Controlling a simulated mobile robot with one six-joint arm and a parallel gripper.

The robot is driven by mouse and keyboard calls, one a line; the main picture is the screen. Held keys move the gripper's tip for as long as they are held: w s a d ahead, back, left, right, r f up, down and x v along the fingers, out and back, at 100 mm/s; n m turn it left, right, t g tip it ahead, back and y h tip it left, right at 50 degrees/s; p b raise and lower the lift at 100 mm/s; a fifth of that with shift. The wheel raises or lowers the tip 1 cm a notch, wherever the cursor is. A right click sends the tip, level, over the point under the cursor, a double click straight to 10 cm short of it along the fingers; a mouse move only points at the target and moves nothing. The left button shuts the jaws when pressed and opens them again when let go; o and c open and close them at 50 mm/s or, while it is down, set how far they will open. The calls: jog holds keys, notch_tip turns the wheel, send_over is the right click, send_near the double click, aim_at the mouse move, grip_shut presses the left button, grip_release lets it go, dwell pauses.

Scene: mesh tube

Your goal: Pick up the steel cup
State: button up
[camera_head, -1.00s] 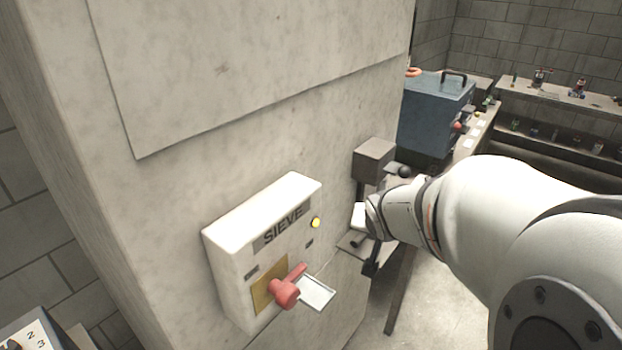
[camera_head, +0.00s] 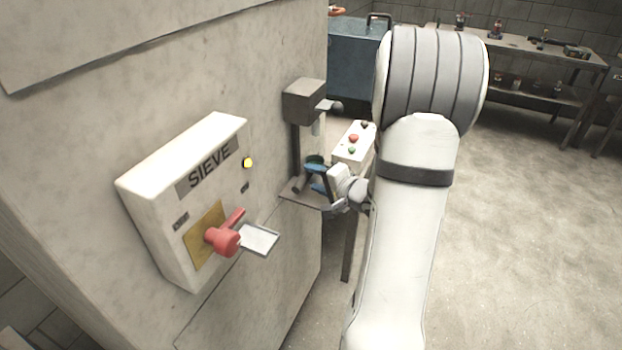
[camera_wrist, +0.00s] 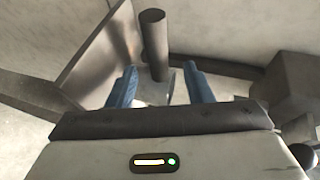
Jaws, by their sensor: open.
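My gripper (camera_head: 312,178) has blue fingers, reaching left over the small shelf below the dark box on the wall. In the wrist view my gripper (camera_wrist: 160,85) is open, its two fingers apart. A greyish, shiny patch (camera_wrist: 172,88) shows between the fingers; it may be part of the steel cup, but I cannot tell. A dark cylinder (camera_wrist: 156,48) stands just beyond the fingertips in the wrist view. No steel cup can be made out for certain in the head view, where the fingers and wrist cover part of the shelf.
The dark box (camera_head: 304,101) overhangs the shelf (camera_head: 298,198), with a narrow post beneath. A white SIEVE panel (camera_head: 160,180) with a red lever (camera_head: 224,237) juts from the wall at left. A white button box (camera_head: 354,145) is behind my gripper. Floor at right is open.

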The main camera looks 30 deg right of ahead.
aim_at(309, 178)
jog(key=x, duration=0.5)
jog(key=shift+w+a+f, duration=0.15)
jog(key=shift+a+f, duration=0.1)
jog(key=shift+a, duration=0.05)
grip_shut()
